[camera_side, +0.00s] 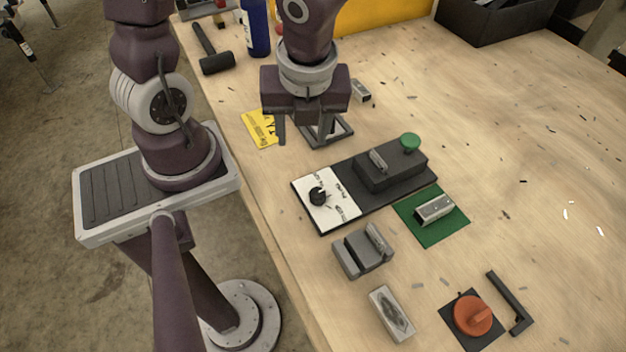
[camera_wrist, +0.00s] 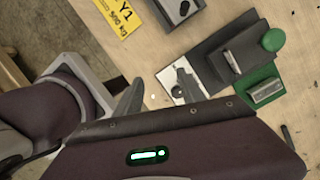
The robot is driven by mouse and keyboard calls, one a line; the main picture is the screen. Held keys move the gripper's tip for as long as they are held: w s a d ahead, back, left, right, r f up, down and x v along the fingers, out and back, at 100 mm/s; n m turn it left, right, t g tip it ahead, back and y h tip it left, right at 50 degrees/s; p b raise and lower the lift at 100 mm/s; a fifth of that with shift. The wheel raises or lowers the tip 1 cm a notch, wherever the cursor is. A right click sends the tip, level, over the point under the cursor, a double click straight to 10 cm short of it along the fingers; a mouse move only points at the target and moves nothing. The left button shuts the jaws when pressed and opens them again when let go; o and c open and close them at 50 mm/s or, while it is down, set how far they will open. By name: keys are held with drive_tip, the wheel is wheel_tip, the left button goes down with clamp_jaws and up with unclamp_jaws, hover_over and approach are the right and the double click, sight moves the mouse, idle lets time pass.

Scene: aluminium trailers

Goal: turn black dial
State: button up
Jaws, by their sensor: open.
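The black dial (camera_side: 318,196) sits on a white marked plate (camera_side: 341,208) at the left end of a dark panel in the side view. My gripper (camera_side: 303,132) is open and empty above the table, behind and a little left of the dial, apart from it. In the wrist view, my gripper (camera_wrist: 158,92) shows two spread fingers. The right finger overlaps the white plate (camera_wrist: 165,78), and I cannot make out the dial clearly there.
The panel also carries a dark block with a lever (camera_side: 378,160) and a green knob (camera_side: 410,141). A grey block (camera_side: 362,252), a metal piece on a green mat (camera_side: 435,208) and an orange knob (camera_side: 473,316) stand nearby.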

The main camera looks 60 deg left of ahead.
sight(317, 193)
drive_tip(key=d+m+h, duration=0.1)
drive_tip(key=m, duration=0.1)
drive_tip(key=d+f+m+h, duration=0.1)
drive_tip(key=d+m, duration=0.1)
drive_tip(key=d+f+m, duration=0.1)
drive_tip(key=d+m, duration=0.1)
drive_tip(key=shift+f+m+g+h, duration=0.2)
drive_tip(key=shift+m+g+h, duration=0.1)
drive_tip(key=shift+h, duration=0.1)
wheel_tip(317, 193, down, 7)
clamp_jaws()
